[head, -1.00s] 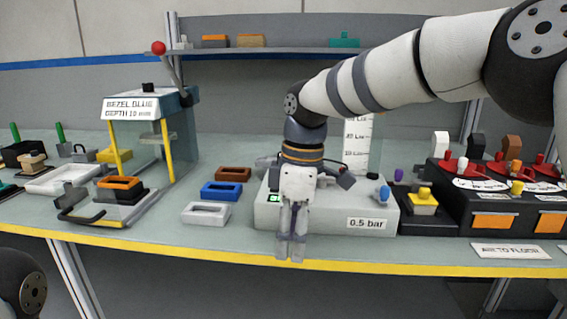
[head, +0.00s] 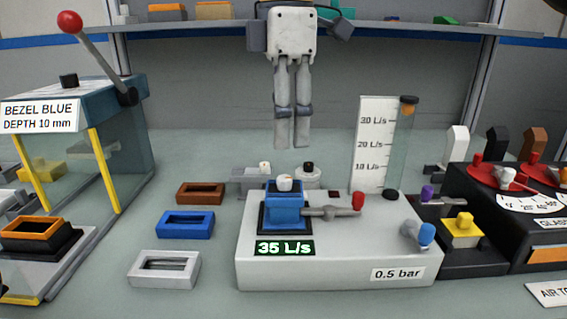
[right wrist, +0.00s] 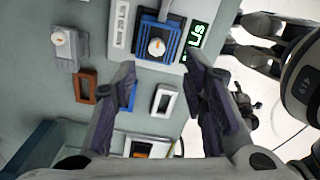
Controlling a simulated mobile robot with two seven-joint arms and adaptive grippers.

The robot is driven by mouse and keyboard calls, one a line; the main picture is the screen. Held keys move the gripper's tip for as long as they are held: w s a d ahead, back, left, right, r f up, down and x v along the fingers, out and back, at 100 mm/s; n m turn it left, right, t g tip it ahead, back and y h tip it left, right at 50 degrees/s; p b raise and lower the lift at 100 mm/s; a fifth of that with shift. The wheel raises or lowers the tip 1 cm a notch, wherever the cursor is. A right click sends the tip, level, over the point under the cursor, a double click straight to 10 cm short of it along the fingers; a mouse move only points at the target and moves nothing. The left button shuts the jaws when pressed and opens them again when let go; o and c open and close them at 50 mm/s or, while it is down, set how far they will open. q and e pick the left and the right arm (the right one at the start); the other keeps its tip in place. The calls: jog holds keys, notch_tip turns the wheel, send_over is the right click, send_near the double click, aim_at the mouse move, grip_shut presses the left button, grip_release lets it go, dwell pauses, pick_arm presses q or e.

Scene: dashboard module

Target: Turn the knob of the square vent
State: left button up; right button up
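The square vent (head: 285,210) is blue with a white knob (head: 285,184) on top. It sits on the grey test box (head: 340,271), beside a green display (head: 285,247) reading 35 L/s. In the right wrist view the vent (right wrist: 143,38) and its pale knob with an orange mark (right wrist: 156,47) lie beyond the fingertips. My right gripper (head: 292,145) points down, above and apart from the vent. In the right wrist view its fingers (right wrist: 161,64) are wide apart, with nothing between them. Grey and black parts of mine at that view's right edge do not clearly show my left gripper.
A lever with a red end (head: 358,201) reaches from the vent's right side. A flow tube (head: 405,145) and scale stand behind right. Brown (head: 200,193), blue (head: 185,224) and white (head: 164,270) frames lie left of the box. A shelf (head: 200,29) runs behind.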

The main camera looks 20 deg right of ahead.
aim_at(285, 178)
jog(key=f, duration=0.8)
jog(key=shift+w+p, duration=0.25)
jog(key=shift+p, duration=0.1)
jog(key=shift+r, duration=0.1)
grip_shut()
